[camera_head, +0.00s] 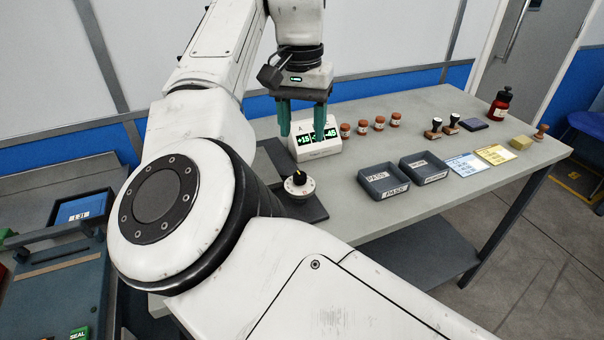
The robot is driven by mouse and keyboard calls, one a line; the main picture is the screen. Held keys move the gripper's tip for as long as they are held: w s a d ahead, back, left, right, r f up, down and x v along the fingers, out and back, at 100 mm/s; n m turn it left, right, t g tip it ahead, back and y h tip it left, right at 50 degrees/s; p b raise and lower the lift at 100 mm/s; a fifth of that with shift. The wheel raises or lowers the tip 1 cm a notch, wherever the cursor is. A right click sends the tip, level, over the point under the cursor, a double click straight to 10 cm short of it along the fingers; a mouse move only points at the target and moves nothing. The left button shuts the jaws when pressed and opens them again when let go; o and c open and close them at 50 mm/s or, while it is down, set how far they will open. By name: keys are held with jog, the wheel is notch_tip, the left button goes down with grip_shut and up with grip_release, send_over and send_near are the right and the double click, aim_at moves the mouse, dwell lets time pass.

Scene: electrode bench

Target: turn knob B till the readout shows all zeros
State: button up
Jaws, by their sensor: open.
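A white readout box (325,152) stands on the bench, with green digits on dark displays. The left display reads about +15 and the right about -45; my gripper's finger covers part of the middle. A letter A shows on the box's upper left. A round white knob (299,190) with a black top and a yellow mark sits on a dark plate in front of the box. Its small marking is too small to read surely. My gripper (303,128) is open and empty, pointing down in front of the readout box, above and behind the knob and apart from it.
Two dark trays (372,195) lie right of the knob. Several brown jars (362,127) stand right of the box. Stamps (433,130), a red bottle (500,104) and cards (466,165) are farther right. My arm hides the bench's left front.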

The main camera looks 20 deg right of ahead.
aim_at(300, 174)
jog(key=f, duration=1)
jog(key=shift+a+f+b, duration=0.15)
jog(key=shift+a+b, duration=0.15)
jog(key=shift+b, duration=0.1)
jog(key=shift+c, duration=0.3)
grip_shut()
jog(key=shift+n+p, duration=0.3)
jog(key=shift+p, duration=0.25)
